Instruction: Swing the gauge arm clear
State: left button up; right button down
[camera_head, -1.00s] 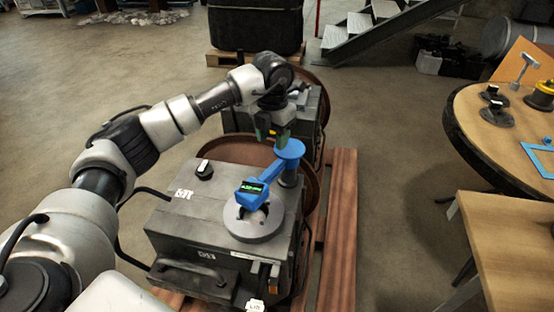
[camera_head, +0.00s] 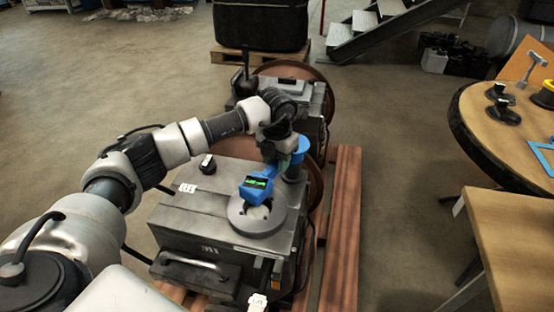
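The blue gauge arm (camera_head: 256,191) has a green-lit display at its near end. That end sits over the round grey ring (camera_head: 247,222) on top of the near grey machine block (camera_head: 188,215). Its far end meets a blue-capped post (camera_head: 301,145) at the block's back right. My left gripper (camera_head: 283,161) points down at the middle of the gauge arm, just left of the post. Its fingertips are small and partly hidden, so I cannot tell whether they touch the arm or are closed. My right gripper is not in view.
A second machine block (camera_head: 305,92) stands behind the near one. Reddish wooden beams (camera_head: 342,230) run along the right side. A round table (camera_head: 487,125) with black parts and a wooden bench (camera_head: 510,230) stand at the right. Open floor lies between.

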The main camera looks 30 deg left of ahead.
pick_arm(q)
grip_shut()
